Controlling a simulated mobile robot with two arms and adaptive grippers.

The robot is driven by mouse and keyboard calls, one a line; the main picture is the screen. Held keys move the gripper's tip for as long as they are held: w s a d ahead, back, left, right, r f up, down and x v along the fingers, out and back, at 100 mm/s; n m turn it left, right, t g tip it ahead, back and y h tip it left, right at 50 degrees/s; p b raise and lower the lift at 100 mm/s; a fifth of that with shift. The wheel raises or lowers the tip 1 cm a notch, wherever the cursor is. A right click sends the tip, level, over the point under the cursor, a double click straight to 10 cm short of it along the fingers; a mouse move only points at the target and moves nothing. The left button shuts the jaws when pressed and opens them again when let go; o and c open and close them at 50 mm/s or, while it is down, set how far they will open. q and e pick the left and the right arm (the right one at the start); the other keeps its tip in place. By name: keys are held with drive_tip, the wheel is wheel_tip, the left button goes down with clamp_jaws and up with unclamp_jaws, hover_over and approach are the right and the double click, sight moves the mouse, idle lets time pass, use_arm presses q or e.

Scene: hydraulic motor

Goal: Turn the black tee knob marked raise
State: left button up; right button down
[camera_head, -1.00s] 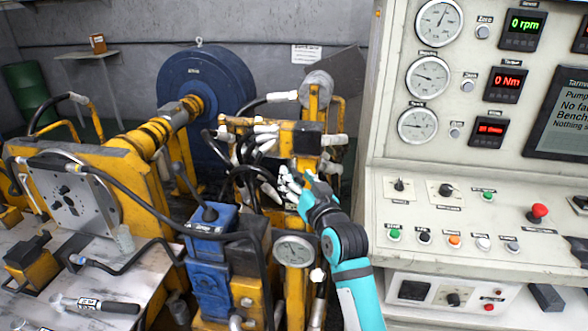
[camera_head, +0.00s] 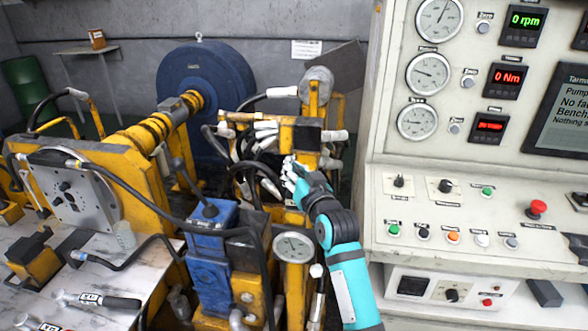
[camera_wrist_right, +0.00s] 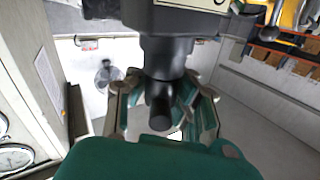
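My right gripper (camera_head: 291,174) reaches up and left beside the yellow frame of the hydraulic unit in the head view. In the right wrist view, the gripper (camera_wrist_right: 163,100) has its fingers spread on either side of a black stem-like part (camera_wrist_right: 160,92), which hangs below a dark grey housing (camera_wrist_right: 185,20) with a white label. The fingers seem apart from it, though contact is hard to judge. This part may be the tee knob; its raise marking cannot be read. In the head view the knob is hidden or too small to pick out. My left gripper is not in view.
The control console (camera_head: 450,190) stands close on the right. A blue motor (camera_head: 205,90) is behind.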

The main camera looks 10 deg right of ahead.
drive_tip(key=shift+y, duration=0.3)
drive_tip(key=shift+n+y, duration=0.4)
drive_tip(key=shift+n, duration=0.1)
drive_tip(key=shift+f+n+g+y+b, duration=0.1)
drive_tip(key=shift+n+g+y+b, duration=0.35)
drive_tip(key=shift+y+b, duration=0.35)
drive_tip(key=shift+a+n+g+y, duration=0.25)
drive_tip(key=shift+n+y, duration=0.1)
drive_tip(key=shift+y, duration=0.25)
drive_tip(key=c, duration=1.1)
unclamp_jaws()
drive_tip(key=shift+o, duration=0.2)
drive_tip(key=shift+s, duration=0.15)
drive_tip(key=v, duration=1.2)
